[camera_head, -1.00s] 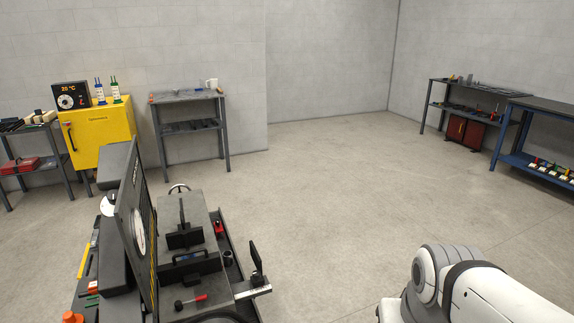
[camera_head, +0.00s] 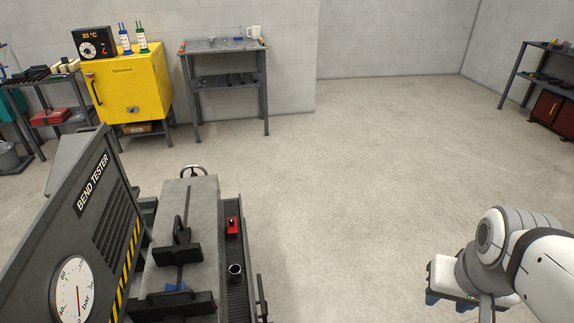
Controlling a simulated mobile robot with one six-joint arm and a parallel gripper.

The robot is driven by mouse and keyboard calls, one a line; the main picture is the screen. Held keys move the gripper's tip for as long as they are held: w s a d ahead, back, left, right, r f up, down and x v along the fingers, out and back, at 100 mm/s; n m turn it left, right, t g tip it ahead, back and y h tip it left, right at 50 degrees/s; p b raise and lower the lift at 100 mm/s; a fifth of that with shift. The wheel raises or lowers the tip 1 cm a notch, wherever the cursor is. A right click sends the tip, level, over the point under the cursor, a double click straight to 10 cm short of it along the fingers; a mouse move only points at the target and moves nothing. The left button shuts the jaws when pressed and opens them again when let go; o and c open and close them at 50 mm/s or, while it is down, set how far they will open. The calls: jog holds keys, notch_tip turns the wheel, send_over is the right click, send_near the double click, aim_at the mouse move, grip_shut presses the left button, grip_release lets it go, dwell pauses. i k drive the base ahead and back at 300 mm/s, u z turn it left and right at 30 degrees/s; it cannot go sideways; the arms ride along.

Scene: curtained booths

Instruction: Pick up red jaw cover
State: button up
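A small red block-like piece (camera_head: 232,227), which looks like the red jaw cover, sits on the dark ribbed side tray (camera_head: 236,283) of the bend tester (camera_head: 95,215). A dark round cup-like part (camera_head: 235,272) stands nearer on the same tray. My gripper (camera_head: 447,302) shows only partly below my white arm at the lower right, with blue tips. It is well to the right of the red piece and apart from it. Its opening is hidden by the arm and the angle.
The tester's black clamps (camera_head: 180,255) stand left of the tray. A yellow cabinet (camera_head: 132,88) and a grey table (camera_head: 222,45) stand against the back wall. A red-doored shelf (camera_head: 552,110) is at far right. The floor between is clear.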

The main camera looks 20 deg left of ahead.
aim_at(232, 222)
jog(key=z, duration=0.05)
jog(key=i, duration=2.55)
jog(key=u, duration=2.45)
jog(key=i, duration=1.05)
jog(key=z, duration=0.05)
